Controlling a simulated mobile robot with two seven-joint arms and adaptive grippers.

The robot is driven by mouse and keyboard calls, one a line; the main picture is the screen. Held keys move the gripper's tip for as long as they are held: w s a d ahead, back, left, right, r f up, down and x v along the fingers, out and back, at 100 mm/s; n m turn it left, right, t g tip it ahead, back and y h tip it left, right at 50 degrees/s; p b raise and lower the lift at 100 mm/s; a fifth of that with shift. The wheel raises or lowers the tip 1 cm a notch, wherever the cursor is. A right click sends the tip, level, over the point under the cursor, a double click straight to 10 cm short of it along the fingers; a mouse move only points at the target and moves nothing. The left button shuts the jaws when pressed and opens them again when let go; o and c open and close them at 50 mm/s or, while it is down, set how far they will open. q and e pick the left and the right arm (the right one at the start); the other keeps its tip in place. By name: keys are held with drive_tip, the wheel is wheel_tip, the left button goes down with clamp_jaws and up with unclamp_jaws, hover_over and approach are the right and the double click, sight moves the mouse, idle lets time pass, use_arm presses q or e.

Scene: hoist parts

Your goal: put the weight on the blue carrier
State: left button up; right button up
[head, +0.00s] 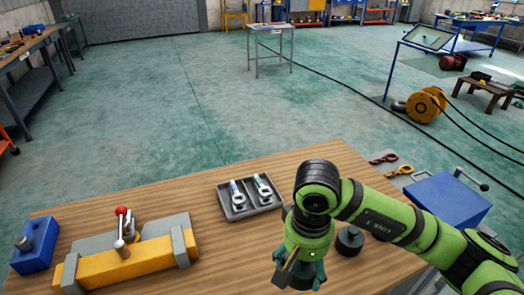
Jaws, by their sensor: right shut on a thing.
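My right gripper (299,272) points down over the front of the wooden table, right of the middle. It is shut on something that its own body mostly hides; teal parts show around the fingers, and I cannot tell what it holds. A dark round weight-like piece with a knob on top (349,241) is just right of the gripper, apart from it in the picture. A blue block with a grey upright peg (36,246) stands at the table's left end. A larger blue box with a lever handle (447,198) is at the right. I cannot tell which blue thing is the carrier. My left gripper is out of view.
A yellow and grey fixture with a red-knobbed lever (127,262) stands on the left front of the table (205,225). A grey tray (249,208) with two metal parts lies in the middle. Red and tan hooks (391,164) lie at the right. Bare wood lies between fixture and gripper.

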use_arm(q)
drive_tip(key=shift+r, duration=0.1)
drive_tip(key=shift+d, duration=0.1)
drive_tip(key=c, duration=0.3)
use_arm(e)
drive_tip(key=d+r, duration=0.2)
drive_tip(key=d, duration=0.7)
drive_tip(key=shift+s+d+r, duration=0.15)
drive_tip(key=shift+s+r, duration=0.1)
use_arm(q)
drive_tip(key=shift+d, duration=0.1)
